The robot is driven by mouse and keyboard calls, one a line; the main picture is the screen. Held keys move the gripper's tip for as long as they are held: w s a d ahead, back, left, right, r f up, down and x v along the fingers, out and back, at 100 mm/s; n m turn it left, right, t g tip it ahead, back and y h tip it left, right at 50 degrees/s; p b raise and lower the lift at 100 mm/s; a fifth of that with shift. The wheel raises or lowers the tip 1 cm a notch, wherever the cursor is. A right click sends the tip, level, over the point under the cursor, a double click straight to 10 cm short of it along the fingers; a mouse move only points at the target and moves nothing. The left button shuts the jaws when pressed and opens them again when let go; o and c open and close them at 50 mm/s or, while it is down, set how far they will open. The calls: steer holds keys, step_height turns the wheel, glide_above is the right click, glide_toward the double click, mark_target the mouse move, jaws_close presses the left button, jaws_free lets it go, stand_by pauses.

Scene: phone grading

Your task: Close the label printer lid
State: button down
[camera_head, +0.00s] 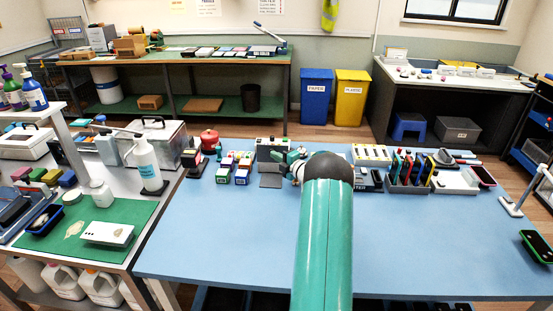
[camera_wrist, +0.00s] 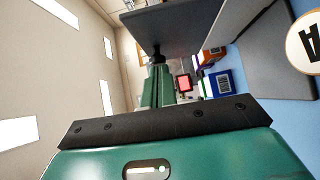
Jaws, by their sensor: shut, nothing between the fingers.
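A low dark device (camera_head: 376,178) stands just right of my arm on the blue table; lettering ending in "TER" shows on its front. My arm covers its left part, so I cannot read the whole word or tell how its lid stands. My gripper (camera_head: 284,162) is left of the arm's rounded end, near a grey-black box (camera_head: 272,147) and a flat grey pad (camera_head: 271,181). In the wrist view my gripper (camera_wrist: 158,56) is shut and empty, its tip close to a dark grey slab (camera_wrist: 165,22) that I cannot identify.
Small coloured boxes (camera_head: 243,172) and a red-topped item (camera_head: 209,138) lie to the left.

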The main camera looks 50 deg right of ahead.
mark_target(274, 147)
steer(key=d+m+g, duration=0.1)
steer(key=w+d+r+m+g, duration=0.1)
steer(key=w+d+m+g+y, duration=0.1)
steer(key=shift+w+r, duration=0.2)
steer(key=shift+r, duration=0.05)
steer(key=w+d, duration=0.1)
steer(key=d, duration=0.1)
steer(key=w+d, duration=0.1)
steer(key=w, duration=0.1)
steer(key=shift+d+f, duration=0.35)
steer(key=shift+f, duration=0.05)
steer(key=shift+w+d+f, duration=0.8)
steer(key=shift+d+f, duration=0.2)
steer(key=shift+d, duration=0.15)
steer(key=shift+w+f, duration=0.1)
